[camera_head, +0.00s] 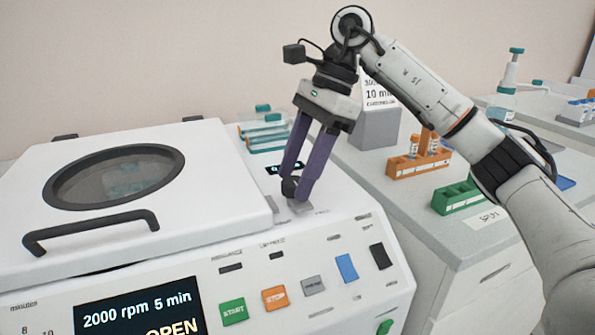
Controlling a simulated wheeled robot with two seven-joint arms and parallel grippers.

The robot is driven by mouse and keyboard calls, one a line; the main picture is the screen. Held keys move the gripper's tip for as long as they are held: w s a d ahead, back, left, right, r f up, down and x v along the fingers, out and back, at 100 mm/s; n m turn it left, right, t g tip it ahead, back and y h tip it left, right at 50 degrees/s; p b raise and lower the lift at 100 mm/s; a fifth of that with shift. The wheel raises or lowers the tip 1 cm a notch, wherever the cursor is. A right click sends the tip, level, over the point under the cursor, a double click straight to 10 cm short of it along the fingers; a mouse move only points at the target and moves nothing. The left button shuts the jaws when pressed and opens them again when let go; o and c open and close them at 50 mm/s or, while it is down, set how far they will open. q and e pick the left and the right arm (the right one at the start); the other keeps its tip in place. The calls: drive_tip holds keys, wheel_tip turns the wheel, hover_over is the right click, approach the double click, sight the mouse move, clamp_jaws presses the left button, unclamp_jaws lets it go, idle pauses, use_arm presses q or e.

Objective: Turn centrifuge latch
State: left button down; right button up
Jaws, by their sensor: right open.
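The white centrifuge (235,235) fills the left and middle, with its lid (215,170) down and a round dark window in it. A black handle (92,229) runs along the lid's front edge. The latch, a small dark knob (289,187), sits on the top panel right of the lid. My right gripper (298,190) comes from the upper right and points down at the latch. Its purple fingers are apart, with the knob at their tips; I cannot tell whether they touch it. The display (140,308) reads "2000 rpm 5 min" and "OPEN". My left gripper is out of view.
Green, orange, grey, blue and black buttons line the centrifuge's front panel.

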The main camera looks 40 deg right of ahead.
drive_tip(key=c, duration=1.1)
drive_tip(key=shift+o, duration=0.2)
